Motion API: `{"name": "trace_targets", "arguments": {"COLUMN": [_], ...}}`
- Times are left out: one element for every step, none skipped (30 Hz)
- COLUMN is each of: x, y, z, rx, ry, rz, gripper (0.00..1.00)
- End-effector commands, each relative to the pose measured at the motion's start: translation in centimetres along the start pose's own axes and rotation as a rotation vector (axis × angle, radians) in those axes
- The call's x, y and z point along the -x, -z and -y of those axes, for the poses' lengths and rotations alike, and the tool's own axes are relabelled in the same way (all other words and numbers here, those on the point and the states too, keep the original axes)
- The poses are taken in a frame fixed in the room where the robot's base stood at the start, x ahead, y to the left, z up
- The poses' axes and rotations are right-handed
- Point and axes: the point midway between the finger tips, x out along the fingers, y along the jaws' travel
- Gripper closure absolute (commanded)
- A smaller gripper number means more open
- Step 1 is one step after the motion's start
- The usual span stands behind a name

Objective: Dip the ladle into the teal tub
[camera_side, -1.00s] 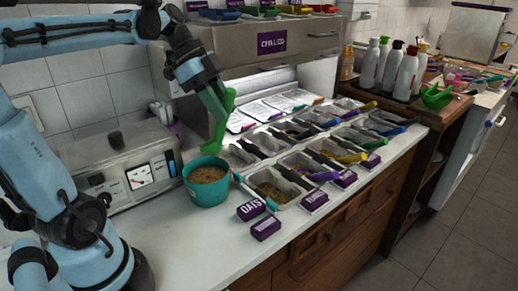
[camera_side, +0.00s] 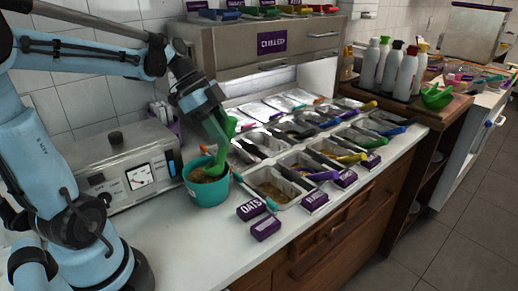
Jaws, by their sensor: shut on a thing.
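The teal tub (camera_side: 207,192) stands on the white counter, with brown grainy food in it. A green ladle (camera_side: 219,158) is held tilted over the tub, its lower end inside the tub's rim at the food. How deep the bowl of the ladle sits in the food is hard to tell. My gripper (camera_side: 214,124) is above the tub, shut on the upper part of the ladle; the fingertips are small and partly hidden in this view.
A grey machine with a dial (camera_side: 125,170) stands left of the tub. Topping bins (camera_side: 272,186) with coloured-handled utensils fill the counter to the right. Purple labelled blocks (camera_side: 265,229) lie in front. A steel cabinet (camera_side: 225,48) overhangs behind.

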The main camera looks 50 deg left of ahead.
Motion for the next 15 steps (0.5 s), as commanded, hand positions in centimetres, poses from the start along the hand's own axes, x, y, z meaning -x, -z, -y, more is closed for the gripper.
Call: {"name": "trace_targets", "arguments": {"x": [-0.3,-0.5,-0.7,-0.8,-1.0,-1.2,-1.4,-1.5,-1.7,-1.9,-2.1,-2.3,-2.4,-2.6,-2.8], "y": [-0.2,-0.3,-0.4,-0.5,-0.6,-0.8,-0.8,-1.0,-1.1,-1.2,-1.3,-1.4,-1.5,-1.6,-1.8], "z": [0.0,0.0,0.0,0.0,0.0,0.0,0.0,0.0,0.0,0.0,0.0,0.0,0.0,0.0,0.0], "rx": [0.0,0.0,0.0,0.0,0.0,0.0,0.0,0.0,0.0,0.0,0.0,0.0,0.0,0.0,0.0], "ry": [0.0,0.0,0.0,0.0,0.0,0.0,0.0,0.0,0.0,0.0,0.0,0.0,0.0,0.0,0.0], "rz": [0.0,0.0,0.0,0.0,0.0,0.0,0.0,0.0,0.0,0.0,0.0,0.0,0.0,0.0,0.0], "gripper": [1.0,1.0,1.0,1.0,1.0,1.0,1.0,1.0,1.0,1.0,1.0,1.0,1.0,1.0,1.0]}}
